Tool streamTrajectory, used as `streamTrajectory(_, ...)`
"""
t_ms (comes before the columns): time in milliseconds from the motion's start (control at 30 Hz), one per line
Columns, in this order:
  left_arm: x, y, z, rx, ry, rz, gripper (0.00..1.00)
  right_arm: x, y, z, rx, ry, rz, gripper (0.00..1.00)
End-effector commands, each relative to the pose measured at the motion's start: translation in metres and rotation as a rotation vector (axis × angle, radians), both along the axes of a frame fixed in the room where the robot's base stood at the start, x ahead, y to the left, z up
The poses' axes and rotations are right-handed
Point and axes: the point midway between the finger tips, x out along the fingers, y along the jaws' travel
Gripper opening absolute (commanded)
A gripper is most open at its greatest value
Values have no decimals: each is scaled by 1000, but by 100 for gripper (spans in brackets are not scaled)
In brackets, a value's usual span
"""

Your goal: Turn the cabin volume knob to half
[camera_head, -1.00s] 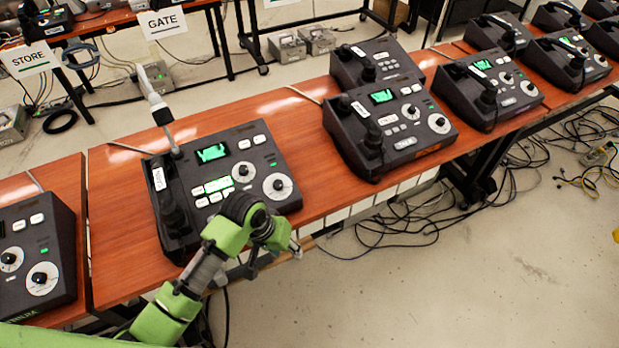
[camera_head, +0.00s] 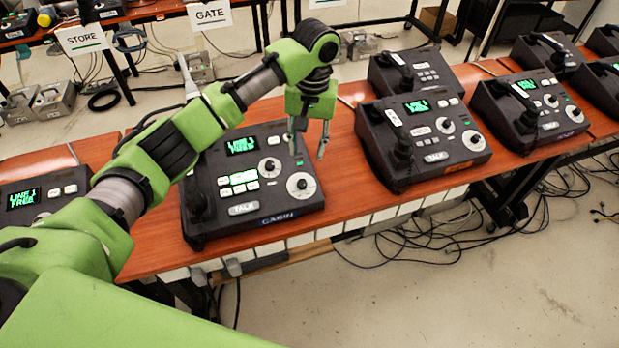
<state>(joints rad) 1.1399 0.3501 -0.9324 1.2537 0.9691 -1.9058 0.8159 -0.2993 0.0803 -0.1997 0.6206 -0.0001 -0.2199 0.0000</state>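The dark console labelled CABIN (camera_head: 277,218) sits on the wooden table, with a green-lit screen reading LINE 1 FREE (camera_head: 242,145). Its face carries two black knobs on white dials: a smaller upper dial (camera_head: 269,167) and a larger lower-right dial (camera_head: 301,185). Their captions are too small to read, so I cannot tell which sets volume. My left gripper (camera_head: 308,156) points down over the console's right part, above the larger dial in the picture. Its two fingers are spread with nothing between them. My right gripper is not in view.
A double console with a TALK key (camera_head: 436,157) stands to the right, with another (camera_head: 535,125) beyond. Part of a console (camera_head: 45,195) shows at left, partly behind my arm. Signs GATE (camera_head: 210,15) and STORE (camera_head: 82,38) hang behind. Cables lie on the floor.

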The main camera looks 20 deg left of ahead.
Motion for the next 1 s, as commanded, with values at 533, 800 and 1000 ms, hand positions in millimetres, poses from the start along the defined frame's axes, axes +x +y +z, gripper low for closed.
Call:
streamTrajectory(533, 1, 11, -59, 13, 6, 23, 35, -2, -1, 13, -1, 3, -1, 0)
streamTrajectory(800, 1, 14, -108, 13, 4, 23, 35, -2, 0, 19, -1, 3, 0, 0)
streamTrajectory(1000, 1, 16, -124, 12, 1, 22, 35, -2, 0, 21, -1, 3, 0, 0)
